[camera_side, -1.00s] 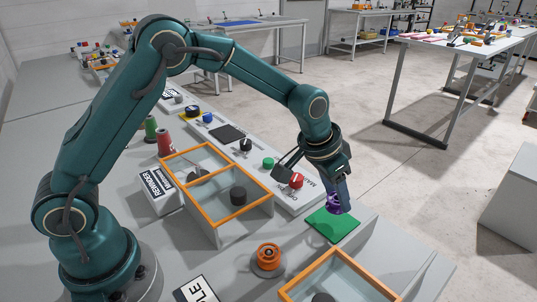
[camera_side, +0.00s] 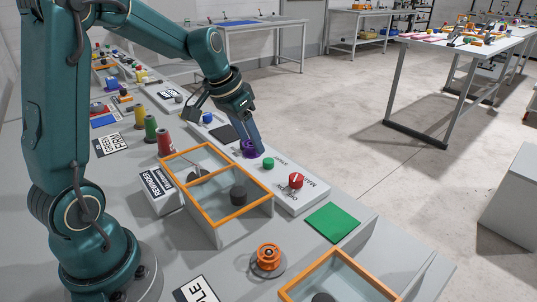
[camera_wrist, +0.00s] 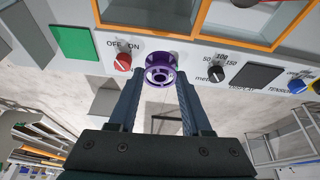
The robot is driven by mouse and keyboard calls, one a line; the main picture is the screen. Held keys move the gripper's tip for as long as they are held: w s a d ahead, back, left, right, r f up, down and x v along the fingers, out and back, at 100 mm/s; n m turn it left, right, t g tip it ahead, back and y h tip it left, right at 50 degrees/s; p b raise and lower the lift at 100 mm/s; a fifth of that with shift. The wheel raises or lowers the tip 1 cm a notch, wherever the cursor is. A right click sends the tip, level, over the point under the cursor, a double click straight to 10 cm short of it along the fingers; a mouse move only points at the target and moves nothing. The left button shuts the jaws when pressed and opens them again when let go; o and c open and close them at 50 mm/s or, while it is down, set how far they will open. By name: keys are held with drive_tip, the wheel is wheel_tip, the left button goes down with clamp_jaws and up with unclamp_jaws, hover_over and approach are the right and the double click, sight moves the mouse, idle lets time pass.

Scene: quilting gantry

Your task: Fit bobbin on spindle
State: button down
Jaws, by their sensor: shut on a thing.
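An orange bobbin-like piece (camera_side: 268,257) stands on a round grey base. I cannot make out which part is the spindle.
The control panel (camera_side: 318,194) carries a red knob (camera_side: 296,181), a green button (camera_side: 268,163) and a dark display (camera_side: 228,133). A green pad (camera_side: 333,222) lies bare to the right. A second orange-framed box (camera_side: 340,262) is at the front. Thread cones (camera_side: 164,141) stand behind the box.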

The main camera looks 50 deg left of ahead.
drive_tip(key=s+a+r+n+y, duration=0.1)
drive_tip(key=s+a+n+y, duration=0.1)
drive_tip(key=s+a+n, duration=0.3)
drive_tip(key=s+a, duration=0.3)
drive_tip(key=a, duration=0.3)
drive_tip(key=shift+s, duration=0.3)
drive_tip(key=shift+f, duration=2.9)
drive_tip(key=shift+f+n, duration=0.3)
idle(0.6)
idle(2.4)
